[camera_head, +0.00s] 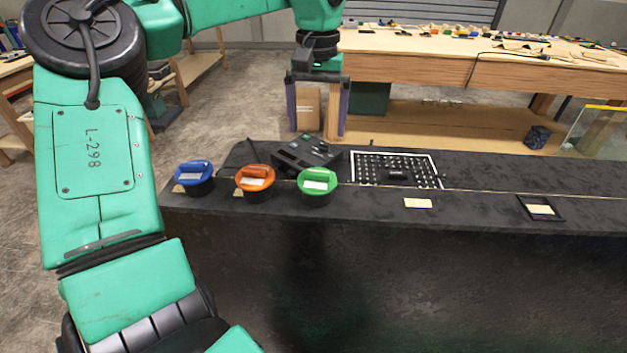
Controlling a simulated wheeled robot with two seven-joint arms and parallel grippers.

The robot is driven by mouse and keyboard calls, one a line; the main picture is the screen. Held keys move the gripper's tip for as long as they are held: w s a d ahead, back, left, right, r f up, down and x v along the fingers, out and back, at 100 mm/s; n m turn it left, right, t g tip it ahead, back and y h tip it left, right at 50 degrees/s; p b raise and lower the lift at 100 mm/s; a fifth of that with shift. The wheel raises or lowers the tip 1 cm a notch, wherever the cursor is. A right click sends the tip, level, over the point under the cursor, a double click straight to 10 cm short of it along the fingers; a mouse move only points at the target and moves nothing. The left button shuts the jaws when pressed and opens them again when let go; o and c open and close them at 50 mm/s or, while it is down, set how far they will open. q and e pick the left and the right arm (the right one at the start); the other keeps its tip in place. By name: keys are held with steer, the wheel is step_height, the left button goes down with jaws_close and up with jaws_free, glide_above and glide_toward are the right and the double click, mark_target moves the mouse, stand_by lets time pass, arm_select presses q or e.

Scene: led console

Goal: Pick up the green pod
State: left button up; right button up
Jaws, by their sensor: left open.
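The green pod (318,181) is a round pod with a green top, a white label and a dark base. It stands upright on the black console table, the rightmost of a row of three pods. My left gripper (318,134) hangs above and behind the green pod with its two fingers pointing down. The fingers are open and spread apart, with nothing between them. The gripper is apart from the pod. My right gripper is not in view.
The orange pod (255,182) and blue pod (194,177) stand left of the green one. A dark device (306,154) sits close behind. A perforated panel (397,170) and small label (418,203) lie to the right. A wooden workbench (480,75) stands behind.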

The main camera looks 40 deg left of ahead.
mark_target(317, 173)
arm_select(q)
steer(key=f, duration=0.2)
steer(key=d+f, duration=0.1)
steer(key=f, duration=0.1)
steer(key=shift+s, duration=0.3)
steer(key=f, duration=0.2)
steer(key=f+p, duration=0.1)
steer(key=f, duration=0.1)
steer(key=f+p, duration=0.1)
steer(key=f, duration=0.1)
steer(key=shift+w+a+f, duration=0.15)
steer(key=shift+a+f, duration=0.15)
steer(key=shift+f, duration=0.35)
jaws_close()
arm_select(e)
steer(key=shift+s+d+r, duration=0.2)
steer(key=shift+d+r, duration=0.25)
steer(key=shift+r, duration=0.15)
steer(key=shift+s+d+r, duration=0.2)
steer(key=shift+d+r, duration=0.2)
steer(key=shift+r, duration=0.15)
